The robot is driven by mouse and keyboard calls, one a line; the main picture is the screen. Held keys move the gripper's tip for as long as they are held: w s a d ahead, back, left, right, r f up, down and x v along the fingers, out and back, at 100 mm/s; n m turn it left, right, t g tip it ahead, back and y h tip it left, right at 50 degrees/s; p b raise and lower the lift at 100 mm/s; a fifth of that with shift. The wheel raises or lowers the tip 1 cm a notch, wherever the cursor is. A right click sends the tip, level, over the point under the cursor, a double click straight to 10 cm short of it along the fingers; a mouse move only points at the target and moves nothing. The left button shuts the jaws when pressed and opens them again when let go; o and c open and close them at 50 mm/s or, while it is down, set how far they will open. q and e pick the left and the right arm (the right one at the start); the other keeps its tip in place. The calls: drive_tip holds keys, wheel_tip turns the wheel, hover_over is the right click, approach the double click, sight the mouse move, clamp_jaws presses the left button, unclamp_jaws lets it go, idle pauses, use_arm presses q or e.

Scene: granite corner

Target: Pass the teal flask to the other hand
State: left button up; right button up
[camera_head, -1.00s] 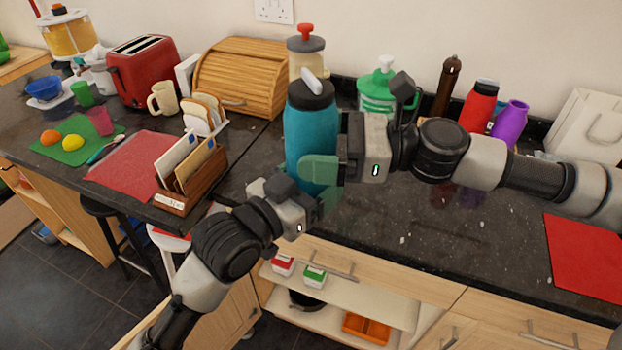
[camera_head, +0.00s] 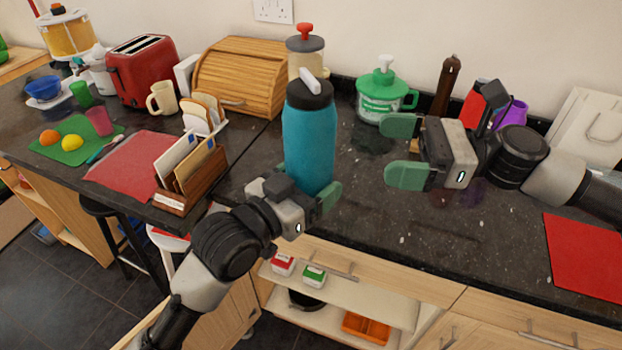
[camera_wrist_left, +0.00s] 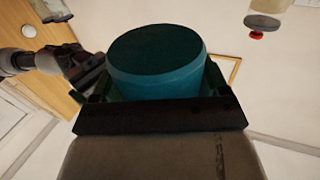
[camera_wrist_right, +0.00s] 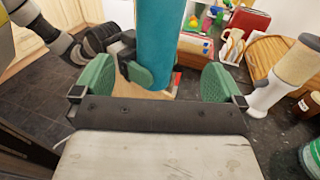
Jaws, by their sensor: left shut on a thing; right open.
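The teal flask (camera_head: 310,138) stands upright with a black lid and a light handle on top. My left gripper (camera_head: 322,195) is shut on its lower part; the flask's base fills the middle of the left wrist view (camera_wrist_left: 157,65). My right gripper (camera_head: 403,152) is open and empty, to the right of the flask and apart from it. In the right wrist view the flask (camera_wrist_right: 168,40) shows beyond and between the open green fingers, with the left gripper's finger on it.
Behind are a wooden bread box (camera_head: 240,78), a green-lidded jar (camera_head: 383,92), a pepper mill (camera_head: 446,88) and a purple vase (camera_head: 514,113). A letter rack (camera_head: 190,178) stands left of the flask. The dark counter's front right is clear up to a red mat (camera_head: 585,258).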

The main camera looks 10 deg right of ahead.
use_arm(q)
drive_tip(key=shift+r, duration=0.1)
use_arm(e)
drive_tip(key=s+a+f+n+g+h, duration=0.1)
drive_tip(key=a+f+n, duration=0.25)
drive_tip(key=f, duration=0.65)
drive_tip(key=s+a+f+n+g+h, duration=0.1)
drive_tip(key=s+a+f+n+g, duration=0.3)
drive_tip(key=f, duration=0.7)
drive_tip(key=w+a+f+n+t+h, duration=0.1)
drive_tip(key=a+f+n, duration=0.3)
drive_tip(key=f, duration=0.6)
drive_tip(key=d+f+t+h, duration=0.2)
drive_tip(key=f+h, duration=0.1)
drive_tip(key=f, duration=0.8)
drive_tip(key=d+f+t+h, duration=0.2)
drive_tip(key=f+h, duration=0.1)
drive_tip(key=f, duration=0.8)
drive_tip(key=s+d+f+n+h, duration=0.55)
drive_tip(key=s+d+f, duration=0.3)
drive_tip(key=f, duration=0.45)
drive_tip(key=s+d+f+n+g+h, duration=0.1)
drive_tip(key=s+d+f+n+g, duration=0.1)
drive_tip(key=s, duration=0.9)
drive_tip(key=s+d+f+n+g+h, duration=0.2)
drive_tip(key=s+f+n, duration=0.2)
drive_tip(key=s, duration=0.7)
drive_tip(key=shift+s+f+n, duration=0.3)
drive_tip(key=shift+s+f, duration=0.05)
drive_tip(key=shift+f, duration=0.3)
